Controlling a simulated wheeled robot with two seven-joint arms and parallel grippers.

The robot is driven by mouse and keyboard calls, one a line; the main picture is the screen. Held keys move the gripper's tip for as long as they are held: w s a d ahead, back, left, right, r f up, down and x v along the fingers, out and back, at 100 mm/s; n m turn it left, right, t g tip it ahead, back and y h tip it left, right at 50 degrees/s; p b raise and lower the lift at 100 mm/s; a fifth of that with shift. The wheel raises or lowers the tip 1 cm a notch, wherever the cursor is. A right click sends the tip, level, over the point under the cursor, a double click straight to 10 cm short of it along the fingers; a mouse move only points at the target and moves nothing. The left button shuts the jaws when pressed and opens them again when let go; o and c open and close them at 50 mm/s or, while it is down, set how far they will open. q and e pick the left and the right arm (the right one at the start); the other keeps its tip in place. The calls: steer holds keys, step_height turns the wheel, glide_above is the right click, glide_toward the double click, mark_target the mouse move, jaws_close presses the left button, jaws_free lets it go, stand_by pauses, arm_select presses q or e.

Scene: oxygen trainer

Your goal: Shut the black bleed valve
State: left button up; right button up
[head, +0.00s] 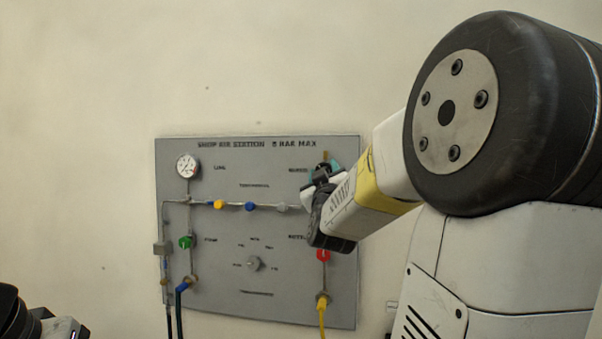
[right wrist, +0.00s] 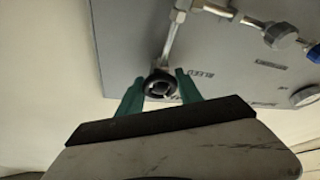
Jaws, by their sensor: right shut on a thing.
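The black bleed valve (right wrist: 161,86) is a dark round knob at the end of a metal pipe on the grey panel (head: 225,300). My right gripper (right wrist: 158,78) is shut on it, with one green finger on each side of the knob. In the head view my right gripper (head: 325,170) is at the panel's upper right, and its body and wrist mostly hide the valve there. The angle of the knob is hard to tell. Part of my left arm shows at the lower left corner, with no fingers visible.
The panel also carries a gauge (head: 188,166), a yellow knob (head: 220,204), a blue knob (head: 250,206), a green valve (head: 186,242), a red valve (head: 323,255) and a grey central knob (head: 253,263). A yellow hose (head: 322,318) hangs below the red valve. The wall to the left is clear.

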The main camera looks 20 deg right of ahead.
steer(key=m+h, duration=0.1)
steer(key=m, duration=0.2)
steer(key=m+g+h, duration=0.1)
steer(key=m+h, duration=0.1)
steer(key=m, duration=0.1)
steer(key=shift+m, duration=0.3)
steer(key=shift+m+g+h, duration=0.45)
steer(key=shift+m+h, duration=0.2)
steer(key=shift+m, duration=0.7)
steer(key=shift+m+g+h, duration=0.45)
steer(key=shift+m+h, duration=0.2)
steer(key=shift+m, duration=0.7)
steer(key=o, duration=1.4)
steer(key=shift+c, duration=0.2)
steer(key=shift+s, duration=0.1)
steer(key=v, duration=0.7)
steer(key=shift+s+a, duration=0.25)
